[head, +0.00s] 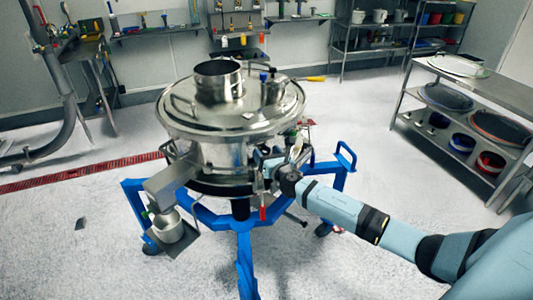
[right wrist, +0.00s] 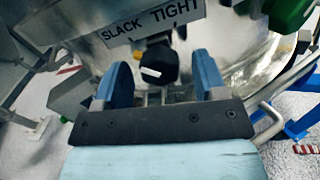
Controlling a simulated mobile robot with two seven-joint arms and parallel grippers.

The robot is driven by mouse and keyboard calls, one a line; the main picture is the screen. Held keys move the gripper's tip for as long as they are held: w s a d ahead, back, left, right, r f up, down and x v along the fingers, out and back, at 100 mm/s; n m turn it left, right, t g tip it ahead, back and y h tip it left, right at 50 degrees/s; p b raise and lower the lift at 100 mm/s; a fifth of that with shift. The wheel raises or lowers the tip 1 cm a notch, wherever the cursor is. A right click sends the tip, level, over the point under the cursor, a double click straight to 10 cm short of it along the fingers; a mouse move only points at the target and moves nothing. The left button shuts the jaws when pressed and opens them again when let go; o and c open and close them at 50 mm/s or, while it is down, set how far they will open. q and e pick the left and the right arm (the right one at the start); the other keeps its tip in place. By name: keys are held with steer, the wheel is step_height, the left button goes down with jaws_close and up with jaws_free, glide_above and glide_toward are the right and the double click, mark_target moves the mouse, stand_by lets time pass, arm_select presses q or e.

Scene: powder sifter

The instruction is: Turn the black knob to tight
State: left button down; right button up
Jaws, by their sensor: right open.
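The black knob (right wrist: 156,66), with a white pointer mark, shows in the right wrist view just below a label (right wrist: 150,25) reading SLACK and TIGHT. The knob sits on the steel sifter (head: 225,120). My right gripper (right wrist: 162,75) is open, with one blue finger on each side of the knob and visible gaps between. The white mark is tilted and faces my gripper; which word it indicates I cannot tell. In the head view my right arm reaches in from the right to the sifter's side, and its fingers (head: 272,166) are partly hidden. My left gripper is not in view.
The sifter stands on a blue frame (head: 245,260) with legs. A steel chute holds a metal cup (head: 168,227) at the left. A green part (right wrist: 290,14) and a bent metal handle (right wrist: 270,122) are close to my right gripper. A steel shelf (head: 470,125) stands at the right.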

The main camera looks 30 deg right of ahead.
steer(key=shift+w, duration=0.2)
steer(key=c, duration=0.9)
